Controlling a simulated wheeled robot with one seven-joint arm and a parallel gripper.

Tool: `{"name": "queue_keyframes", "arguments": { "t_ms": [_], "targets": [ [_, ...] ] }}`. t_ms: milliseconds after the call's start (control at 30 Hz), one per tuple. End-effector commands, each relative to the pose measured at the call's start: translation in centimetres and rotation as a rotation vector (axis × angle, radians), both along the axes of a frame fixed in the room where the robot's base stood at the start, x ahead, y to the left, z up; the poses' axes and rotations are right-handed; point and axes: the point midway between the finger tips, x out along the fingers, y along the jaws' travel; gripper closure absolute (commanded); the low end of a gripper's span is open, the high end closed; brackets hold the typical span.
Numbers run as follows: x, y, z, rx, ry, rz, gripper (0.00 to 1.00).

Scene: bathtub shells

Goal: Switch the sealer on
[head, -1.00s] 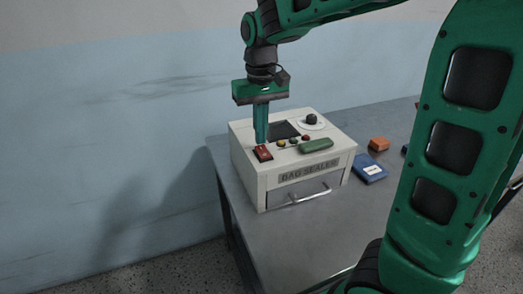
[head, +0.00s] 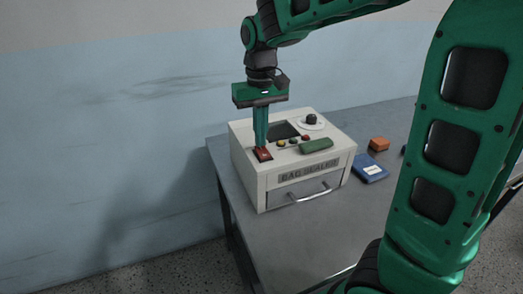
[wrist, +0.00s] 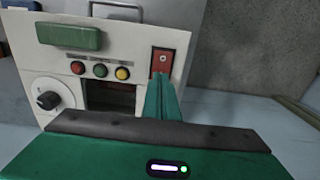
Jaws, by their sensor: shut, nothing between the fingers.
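The bag sealer (head: 262,190) is a white box on the grey table, with a "BAG SEALER" label on its front. A red rocker switch (head: 263,154) sits at the left of its sloped top; the wrist view also shows the red switch (wrist: 162,62) in a dark frame. My gripper (head: 261,147) is shut and empty, pointing down with its tips at the far edge of the switch. In the wrist view the fingertips (wrist: 161,78) overlap the switch's lower part. I cannot tell whether they touch it or which way the rocker is tipped.
On the sealer are a green bar (head: 316,145), a dial (head: 311,119), small coloured buttons (head: 293,141), a dark window (head: 284,130) and a front handle (head: 310,195). The front table is clear.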

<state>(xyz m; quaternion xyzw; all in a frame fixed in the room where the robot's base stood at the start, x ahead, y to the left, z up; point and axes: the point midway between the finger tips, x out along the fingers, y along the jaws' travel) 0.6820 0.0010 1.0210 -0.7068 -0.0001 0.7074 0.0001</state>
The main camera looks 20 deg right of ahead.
Motion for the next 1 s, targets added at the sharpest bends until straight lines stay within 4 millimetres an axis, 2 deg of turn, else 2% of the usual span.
{"name": "queue_keyframes", "arguments": {
  "t_ms": [600, 1000],
  "targets": [
    [0.0, 0.0, -0.7, 0.0, 0.001, 0.0, 1.0],
    [0.0, 0.0, 1.7, 0.0, -0.001, 0.0, 1.0]
  ]
}}
